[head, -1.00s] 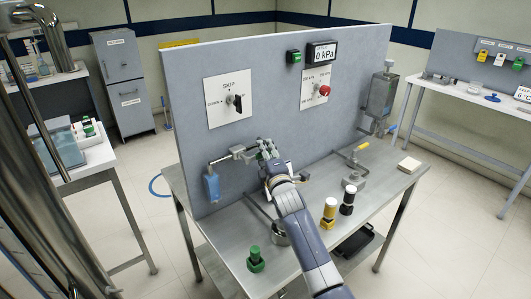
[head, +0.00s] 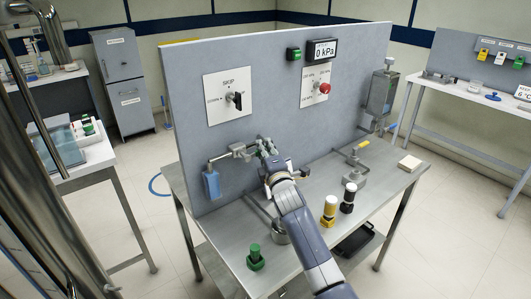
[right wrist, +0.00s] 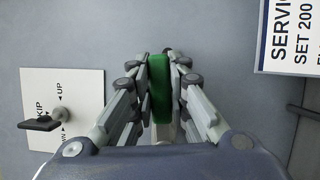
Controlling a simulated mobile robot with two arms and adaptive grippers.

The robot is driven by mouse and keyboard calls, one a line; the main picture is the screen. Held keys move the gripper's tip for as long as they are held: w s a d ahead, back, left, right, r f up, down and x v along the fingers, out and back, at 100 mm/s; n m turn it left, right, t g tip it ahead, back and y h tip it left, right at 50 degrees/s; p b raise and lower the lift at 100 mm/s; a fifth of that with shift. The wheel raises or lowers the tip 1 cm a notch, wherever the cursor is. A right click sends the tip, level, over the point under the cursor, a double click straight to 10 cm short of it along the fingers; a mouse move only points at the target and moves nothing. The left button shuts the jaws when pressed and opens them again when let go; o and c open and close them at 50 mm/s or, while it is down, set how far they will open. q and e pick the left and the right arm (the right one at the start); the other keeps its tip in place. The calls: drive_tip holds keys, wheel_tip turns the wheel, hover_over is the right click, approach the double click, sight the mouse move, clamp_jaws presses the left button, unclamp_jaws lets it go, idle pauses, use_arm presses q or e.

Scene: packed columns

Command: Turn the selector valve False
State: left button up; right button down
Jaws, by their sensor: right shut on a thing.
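My right gripper (head: 264,150) is at a small pipe valve (head: 240,151) in front of the upright grey panel. In the right wrist view its fingers (right wrist: 161,100) are shut on a green handle (right wrist: 160,88), which stands upright between them in that picture. In the head view the gripper mostly hides this handle. A black knob (head: 237,101) sits on a white plate (head: 217,112) marked SKIP, above and left of the gripper. Its plate (right wrist: 85,92) and black lever (right wrist: 42,124) also show in the right wrist view. My left gripper is out of view.
A blue-ended fitting (head: 211,184) hangs left of the valve. A red knob (head: 325,88) and a 0 kPa display (head: 323,51) are on the panel's right. Green (head: 255,257), yellow (head: 329,211) and black (head: 348,198) pieces stand on the bench beside my arm.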

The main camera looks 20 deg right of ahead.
sight(247, 155)
drive_tip(key=n+b, duration=0.1)
drive_tip(key=r+n+t+b, duration=0.1)
drive_tip(key=n, duration=0.1)
drive_tip(key=r+n+b, duration=0.1)
drive_tip(key=shift+s+a+t+y+b, duration=0.15)
drive_tip(key=shift+a+t+y+b, duration=0.15)
drive_tip(key=n+b, duration=0.1)
drive_tip(key=n, duration=0.1)
drive_tip(key=a+r+n+t+y+b, duration=0.1)
drive_tip(key=n, duration=0.1)
drive_tip(key=r+n+b, duration=0.1)
drive_tip(key=n, duration=0.1)
drive_tip(key=shift+s+a+y, duration=0.25)
drive_tip(key=shift+y, duration=0.15)
drive_tip(key=shift+s+a+r+n+y+b, duration=0.3)
drive_tip(key=shift+a+n+y+b, duration=0.55)
drive_tip(key=shift+n, duration=1.1)
drive_tip(key=shift+s+a+r+n+y+b, duration=0.2)
drive_tip(key=shift+a+r+n+y+b, duration=0.25)
drive_tip(key=shift+n+y+b, duration=1)
drive_tip(key=shift+s+a+r+n+y+b, duration=0.3)
drive_tip(key=shift+a+n+y, duration=0.4)
drive_tip(key=shift+n, duration=1.7)
drive_tip(key=shift+a, duration=0.15)
drive_tip(key=c, duration=1.5)
unclamp_jaws()
drive_tip(key=shift+f, duration=0.1)
drive_tip(key=v, duration=1.2)
